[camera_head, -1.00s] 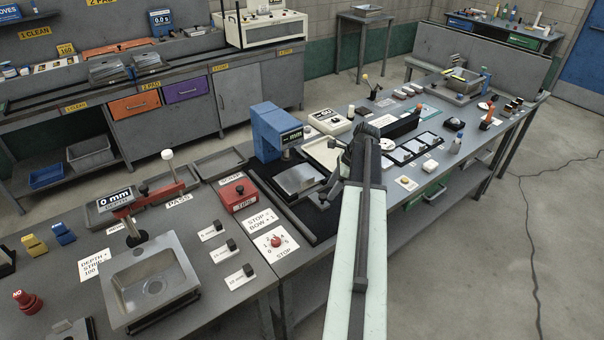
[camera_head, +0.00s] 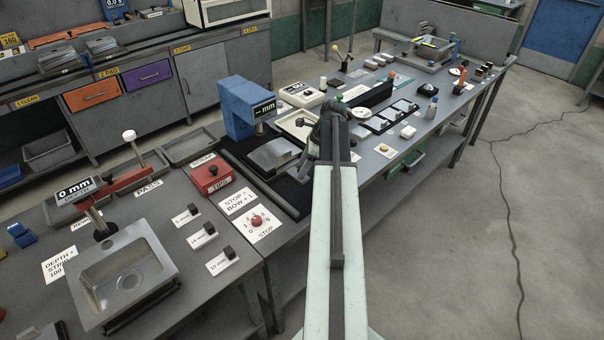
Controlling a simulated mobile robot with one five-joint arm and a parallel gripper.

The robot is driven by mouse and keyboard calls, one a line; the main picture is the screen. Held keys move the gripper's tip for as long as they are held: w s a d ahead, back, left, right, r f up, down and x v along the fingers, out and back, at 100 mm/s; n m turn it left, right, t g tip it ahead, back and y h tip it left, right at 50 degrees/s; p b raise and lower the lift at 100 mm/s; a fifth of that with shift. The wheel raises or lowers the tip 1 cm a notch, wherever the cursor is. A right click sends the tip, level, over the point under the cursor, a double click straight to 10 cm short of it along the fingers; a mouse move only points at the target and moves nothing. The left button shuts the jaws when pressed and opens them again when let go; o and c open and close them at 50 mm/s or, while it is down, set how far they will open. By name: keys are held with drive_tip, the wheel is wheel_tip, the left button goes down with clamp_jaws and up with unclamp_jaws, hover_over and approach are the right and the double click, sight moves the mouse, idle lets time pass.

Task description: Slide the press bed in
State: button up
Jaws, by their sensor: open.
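The blue press (camera_head: 236,108) with a "mm" display stands mid-bench. Its press bed (camera_head: 276,154) looks like a grey metal slab on a dark base with rails, drawn out in front of the press body. I cannot tell how far out it is. My gripper (camera_head: 314,146) is dark, at the far end of my pale arm, just right of the bed. It is open, with nothing visible in it. Its fingertips are small and partly hidden by my arm, so I cannot tell whether they touch the bed.
A red box (camera_head: 212,176) and a stop dial card (camera_head: 257,222) lie left of and before the press. A cream tray (camera_head: 297,124) is behind the gripper. A steel sink (camera_head: 124,275) stands at front left. Several small items crowd the bench to the right; the floor beyond is clear.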

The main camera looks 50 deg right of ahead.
clamp_jaws()
idle(1.4)
